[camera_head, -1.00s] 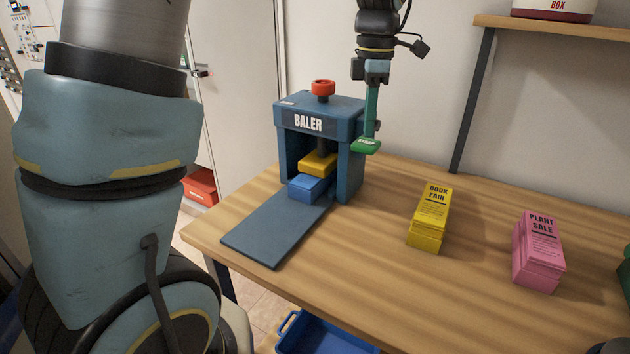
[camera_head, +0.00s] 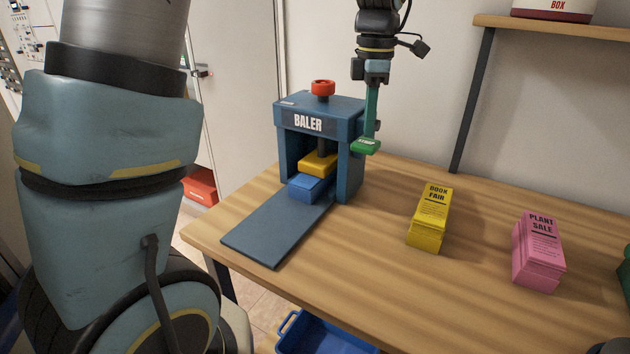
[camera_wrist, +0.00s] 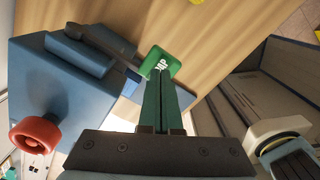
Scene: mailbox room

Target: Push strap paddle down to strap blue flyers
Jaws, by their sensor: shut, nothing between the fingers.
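The blue baler (camera_head: 350,108) stands at the back left of the table, with a red knob (camera_head: 323,88) on top. The blue flyers (camera_head: 305,187) lie inside it, at the front of its opening, with a yellow press block (camera_head: 318,163) over them. The green strap paddle (camera_head: 365,146) sticks out at the baler's right side. My gripper (camera_head: 370,136) points down above the paddle, its fingers shut and empty. In the wrist view, the fingertips (camera_wrist: 161,72) meet the paddle's face (camera_wrist: 160,64) and partly cover its lettering. I cannot tell whether they press on it.
A dark ramp (camera_head: 275,228) runs from the baler's opening to the front. Yellow book fair flyers (camera_head: 428,228) and pink plant sale flyers (camera_head: 538,255) stand to the right on the wooden table (camera_head: 370,285). A blue bin (camera_head: 325,335) is below the front edge. A shelf (camera_head: 560,27) hangs at the upper right.

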